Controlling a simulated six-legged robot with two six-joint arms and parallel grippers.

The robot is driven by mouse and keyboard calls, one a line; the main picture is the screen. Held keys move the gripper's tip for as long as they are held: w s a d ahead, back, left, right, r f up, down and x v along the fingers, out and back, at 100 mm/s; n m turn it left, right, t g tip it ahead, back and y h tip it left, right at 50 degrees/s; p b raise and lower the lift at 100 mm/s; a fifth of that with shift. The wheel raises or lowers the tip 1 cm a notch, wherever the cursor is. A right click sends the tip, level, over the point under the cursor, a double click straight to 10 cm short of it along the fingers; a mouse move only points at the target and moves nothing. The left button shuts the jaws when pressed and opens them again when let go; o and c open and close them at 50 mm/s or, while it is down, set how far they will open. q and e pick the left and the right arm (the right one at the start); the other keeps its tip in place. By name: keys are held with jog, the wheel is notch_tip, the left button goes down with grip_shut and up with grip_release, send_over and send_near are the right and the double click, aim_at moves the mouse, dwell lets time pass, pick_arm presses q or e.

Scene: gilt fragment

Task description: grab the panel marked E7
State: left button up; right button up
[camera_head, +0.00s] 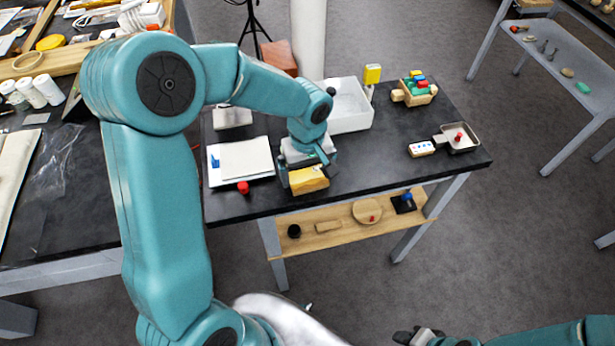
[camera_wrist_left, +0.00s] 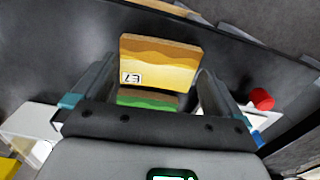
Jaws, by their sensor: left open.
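The panel marked E7 (camera_wrist_left: 165,65) is a yellow and orange slab with wavy bands and a small white label. In the head view the yellow panel (camera_head: 309,181) lies near the front edge of the dark table (camera_head: 350,184). My left gripper (camera_wrist_left: 158,72) is open, with one finger on each side of the panel. I cannot tell whether either finger touches it. A green and brown piece (camera_wrist_left: 147,99) shows between the panel and the gripper's palm. In the head view my left gripper (camera_head: 308,168) partly covers the panel. My right gripper (camera_head: 418,336) is at the bottom edge, its jaws unclear.
A white paper stack (camera_head: 246,160) and a red-capped item (camera_head: 243,187) are left of the gripper. A white bin (camera_head: 350,108) stands behind it. A block tray (camera_head: 415,90) and a small metal tray (camera_head: 462,137) are at the right. The table's front right is clear.

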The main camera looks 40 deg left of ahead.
pick_arm(q)
jog(key=shift+w+d+f, duration=0.1)
jog(key=shift+f, duration=0.6)
jog(key=c, duration=0.7)
jog(key=shift+r, duration=0.1)
